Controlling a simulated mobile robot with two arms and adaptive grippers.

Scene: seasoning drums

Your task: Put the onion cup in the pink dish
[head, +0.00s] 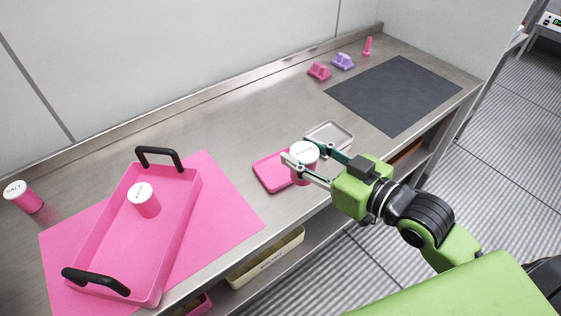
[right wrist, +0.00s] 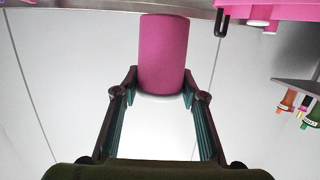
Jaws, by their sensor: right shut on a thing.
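My right gripper (head: 304,163) is shut on a pink cup (head: 300,178) with a white lid; the lid's lettering is small but looks like "ONION". In the right wrist view the same cup (right wrist: 163,50) sits between the two fingertips (right wrist: 162,82). The pink dish (head: 266,174) is a shallow square tray on the metal counter. The cup is over the dish's right side in the head view and hides part of it. I cannot tell whether it touches the dish. My left gripper is not in view.
A grey dish (head: 335,132) lies just behind the held cup. A large pink tray (head: 185,205) with black handles, on a pink mat (head: 225,200), holds another pink cup (head: 146,203). A salt cup (head: 29,201) stands far left. A dark mat (head: 395,95) lies right.

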